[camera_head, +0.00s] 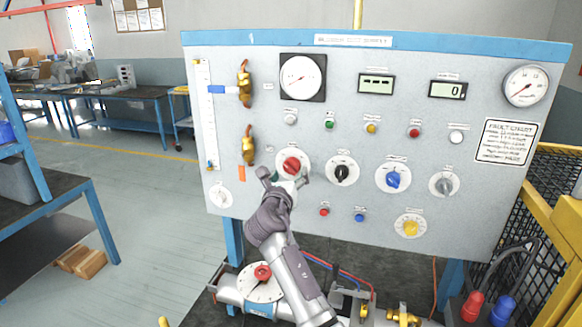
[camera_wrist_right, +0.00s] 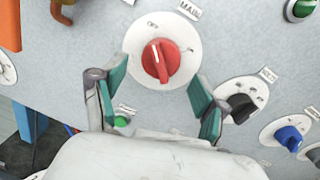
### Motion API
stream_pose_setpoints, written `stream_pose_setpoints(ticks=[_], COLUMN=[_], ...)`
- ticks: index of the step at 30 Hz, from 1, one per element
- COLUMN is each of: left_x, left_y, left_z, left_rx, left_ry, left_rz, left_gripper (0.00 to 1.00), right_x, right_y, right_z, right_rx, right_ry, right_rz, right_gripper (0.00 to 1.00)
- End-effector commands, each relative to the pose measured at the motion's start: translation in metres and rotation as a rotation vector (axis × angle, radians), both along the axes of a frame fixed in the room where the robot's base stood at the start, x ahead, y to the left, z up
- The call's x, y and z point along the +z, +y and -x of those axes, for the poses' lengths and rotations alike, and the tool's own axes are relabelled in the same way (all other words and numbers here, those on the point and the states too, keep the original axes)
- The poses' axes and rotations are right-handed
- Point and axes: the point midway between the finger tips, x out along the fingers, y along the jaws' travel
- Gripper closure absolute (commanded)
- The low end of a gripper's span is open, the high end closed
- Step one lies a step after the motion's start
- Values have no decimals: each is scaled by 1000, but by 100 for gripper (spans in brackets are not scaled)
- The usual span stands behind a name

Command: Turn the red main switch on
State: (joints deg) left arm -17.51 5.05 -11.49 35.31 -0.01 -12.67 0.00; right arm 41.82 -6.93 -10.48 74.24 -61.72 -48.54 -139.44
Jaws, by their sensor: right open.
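The red main switch (camera_head: 291,165) is a round red knob on a white dial on the panel's lower left half. In the right wrist view the red knob (camera_wrist_right: 160,61) shows a white line pointing up towards the OFF mark; a MAIN label is at upper right. My right gripper (camera_head: 284,179) is in front of the dial, just below the knob. In the wrist view its two teal-padded fingers (camera_wrist_right: 158,88) are spread wide, one each side of the dial's lower part, with nothing between them. Contact with the panel cannot be told. My left gripper is not in view.
Black (camera_head: 342,173), blue (camera_head: 393,179) and grey (camera_head: 444,184) knobs sit to the right of the switch. A green button (camera_wrist_right: 121,121) is between the fingers, low in the wrist view. A brass valve (camera_head: 248,146) is at left. Pipes with a red-handled dial (camera_head: 262,273) lie below.

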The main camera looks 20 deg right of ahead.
Motion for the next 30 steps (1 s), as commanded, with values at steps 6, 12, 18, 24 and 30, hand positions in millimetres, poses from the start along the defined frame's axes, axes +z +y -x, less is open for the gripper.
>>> stream_pose_setpoints(ticks=[6,12,18,24,30], left_x=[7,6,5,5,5], left_y=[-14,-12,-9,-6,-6], left_z=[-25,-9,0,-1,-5], left_rx=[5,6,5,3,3], left_ry=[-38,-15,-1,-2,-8], left_rz=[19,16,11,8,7], left_gripper=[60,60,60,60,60], right_x=[0,0,0,0,0], right_y=[-10,-12,-12,-12,-12], right_z=[-19,-23,-23,-23,-23], right_rx=[0,1,1,1,1], right_ry=[-1,0,-1,-1,-1], right_rz=[0,-1,-1,-1,-1], right_gripper=[27,27,32,65,88])
